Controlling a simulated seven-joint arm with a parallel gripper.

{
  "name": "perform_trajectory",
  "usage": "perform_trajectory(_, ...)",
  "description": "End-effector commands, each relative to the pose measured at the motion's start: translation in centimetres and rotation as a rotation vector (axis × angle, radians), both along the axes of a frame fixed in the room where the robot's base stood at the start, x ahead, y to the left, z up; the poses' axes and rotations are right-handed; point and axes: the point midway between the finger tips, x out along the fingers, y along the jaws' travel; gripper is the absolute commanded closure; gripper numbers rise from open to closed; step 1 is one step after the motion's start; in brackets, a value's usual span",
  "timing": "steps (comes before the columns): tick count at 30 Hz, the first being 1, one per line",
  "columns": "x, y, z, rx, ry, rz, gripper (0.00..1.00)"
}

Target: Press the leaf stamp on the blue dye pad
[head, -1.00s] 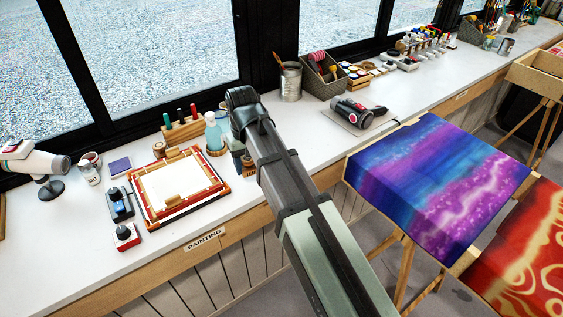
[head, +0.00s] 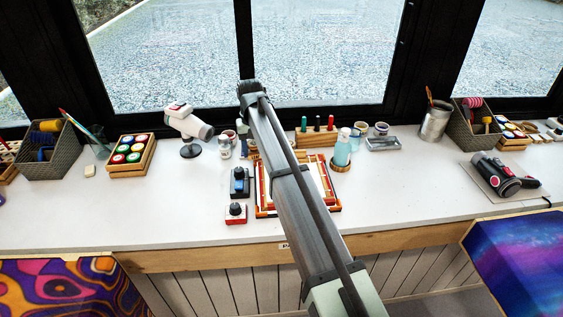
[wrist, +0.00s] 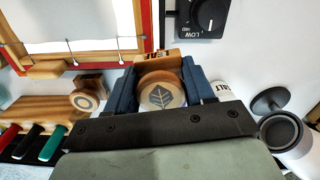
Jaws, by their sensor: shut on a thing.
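The leaf stamp (wrist: 161,95) is a round wooden block with a dark leaf mark on its top and a tag lettered LEAF at its side. In the wrist view my gripper (wrist: 160,86) is shut on it, one dark blue finger on each side. In the head view my gripper (head: 250,96) is above the back of the bench, near the salt jar (head: 225,147); the stamp is hidden there. I cannot tell whether the stamp touches anything below.
The salt jar also shows right of the stamp in the wrist view (wrist: 222,91). A white heat tool (head: 188,124) on a stand is to the left. A wooden frame (head: 322,184), a knob box (head: 240,182) and another stamp (wrist: 87,97) are nearby.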

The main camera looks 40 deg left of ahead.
Motion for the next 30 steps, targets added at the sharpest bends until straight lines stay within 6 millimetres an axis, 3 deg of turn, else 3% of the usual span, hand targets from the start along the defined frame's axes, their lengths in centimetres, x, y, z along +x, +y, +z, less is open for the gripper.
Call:
perform_trajectory(1, 1.7, 2.3, 0.2, 0.000, 0.000, -0.013, 0.67)
perform_trajectory(3, 2.9, 4.0, 0.4, 0.000, 0.000, -0.030, 0.67)
perform_trajectory(9, 4.8, 6.9, 0.8, 0.000, 0.000, -0.082, 0.67)
perform_trajectory(20, 5.0, 7.3, 0.6, 0.000, 0.000, -0.173, 0.67)
perform_trajectory(30, 5.0, 7.3, -0.9, -0.001, 0.001, -0.171, 0.67)
